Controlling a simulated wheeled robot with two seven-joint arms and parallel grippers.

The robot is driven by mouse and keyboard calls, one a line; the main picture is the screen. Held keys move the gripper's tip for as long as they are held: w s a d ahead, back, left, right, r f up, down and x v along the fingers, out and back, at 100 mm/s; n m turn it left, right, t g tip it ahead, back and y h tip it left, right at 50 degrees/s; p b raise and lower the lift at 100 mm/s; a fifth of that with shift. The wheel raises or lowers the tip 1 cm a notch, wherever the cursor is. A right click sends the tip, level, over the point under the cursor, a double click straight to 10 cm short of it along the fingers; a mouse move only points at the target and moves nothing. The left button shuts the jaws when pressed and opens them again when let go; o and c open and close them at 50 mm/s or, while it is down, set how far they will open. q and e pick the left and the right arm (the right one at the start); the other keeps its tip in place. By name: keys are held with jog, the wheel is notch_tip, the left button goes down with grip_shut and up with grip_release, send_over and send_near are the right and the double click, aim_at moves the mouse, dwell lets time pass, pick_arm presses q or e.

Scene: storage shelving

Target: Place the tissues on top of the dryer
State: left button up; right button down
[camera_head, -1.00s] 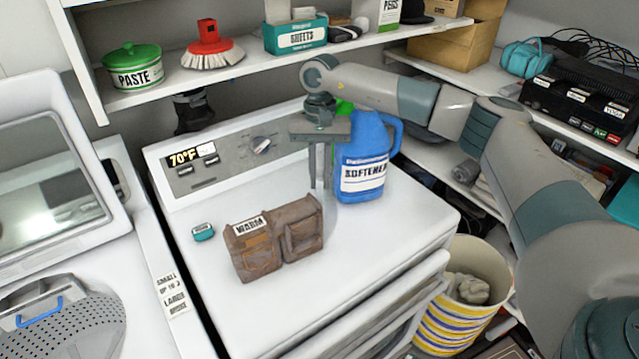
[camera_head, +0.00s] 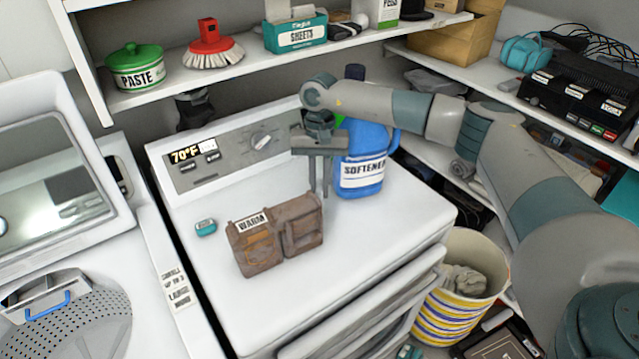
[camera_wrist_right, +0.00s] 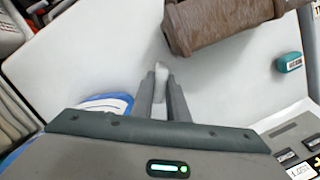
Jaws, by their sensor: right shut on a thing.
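My right gripper (camera_head: 319,190) is low over the white dryer top (camera_head: 390,235), in front of the blue softener bottle and behind the brown bag-like thing. Its fingers point down. In the right wrist view, the gripper (camera_wrist_right: 161,95) is shut on a small white thing (camera_wrist_right: 161,82) between its fingertips. This may be the tissues, but I see no label on it. The fingers mostly hide it in the head view. I cannot tell whether it touches the dryer top. My left gripper is not in view.
The softener bottle (camera_head: 363,160) stands close to the right of the gripper. The brown bag-like thing (camera_head: 275,235) and a small teal box (camera_head: 206,228) rest on the dryer. A striped bin (camera_head: 460,290) stands at right. The dryer's front right top is clear.

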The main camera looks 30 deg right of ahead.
jog(key=shift+f, duration=0.1)
jog(key=c, duration=1.7)
grip_release()
jog(key=shift+c, duration=0.2)
jog(key=shift+r, duration=0.2)
jog(key=shift+w+r+b, duration=0.1)
jog(key=shift+r+b, duration=0.2)
jog(key=shift+b, duration=0.1)
notch_tip(320, 180, up, 11)
jog(key=w+b, duration=0.1)
jog(key=b, duration=0.4)
jog(key=shift+w+d, duration=0.2)
jog(key=shift+d, duration=0.25)
